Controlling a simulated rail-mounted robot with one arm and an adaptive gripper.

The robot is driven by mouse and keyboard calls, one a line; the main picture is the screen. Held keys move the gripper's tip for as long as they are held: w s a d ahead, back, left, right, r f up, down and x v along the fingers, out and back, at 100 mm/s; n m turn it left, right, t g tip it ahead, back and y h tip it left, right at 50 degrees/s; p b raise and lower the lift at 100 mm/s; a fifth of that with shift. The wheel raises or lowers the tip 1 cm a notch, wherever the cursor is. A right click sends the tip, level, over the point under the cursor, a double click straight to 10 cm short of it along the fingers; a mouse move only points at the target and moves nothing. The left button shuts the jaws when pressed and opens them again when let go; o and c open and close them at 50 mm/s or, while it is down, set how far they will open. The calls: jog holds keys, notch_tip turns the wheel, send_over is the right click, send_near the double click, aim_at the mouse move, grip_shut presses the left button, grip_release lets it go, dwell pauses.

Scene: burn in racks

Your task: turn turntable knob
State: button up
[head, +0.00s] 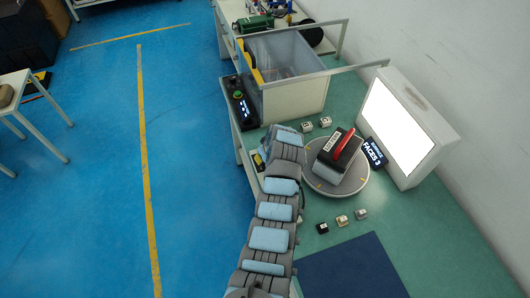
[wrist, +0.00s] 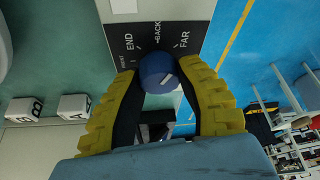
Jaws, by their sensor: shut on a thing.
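The blue round knob (wrist: 157,72) sits on a dark dial panel (wrist: 163,42) in the wrist view. The panel carries the words END, BACK and FAR, plus a smaller word at its left edge. A short white line shows on the knob's face. My gripper (wrist: 158,78) is shut on the knob, with a yellow ridged finger on each side. In the head view my arm hides the knob, and only a little of my gripper (head: 259,159) shows at the bench edge. The round turntable (head: 322,189) carries a dark-topped box (head: 337,158) with a red handle.
A lit white screen box (head: 401,125) and a small sign reading FACES 3 (head: 373,153) stand right of the turntable. Small lettered cubes (head: 341,220) lie before and behind it. A grey open bin (head: 293,98) and a black control box (head: 241,108) stand farther back. A dark blue mat (head: 352,270) lies in front.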

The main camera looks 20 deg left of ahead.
jog(key=shift+m+t+h+p, duration=0.45)
jog(key=shift+m+p, duration=0.55)
jog(key=shift+m, duration=0.5)
jog(key=shift+f, duration=0.15)
jog(key=o, duration=1.2)
jog(key=shift+r, duration=0.2)
jog(key=shift+v, duration=1.65)
jog(key=v, duration=0.8)
jog(key=shift+r, duration=0.25)
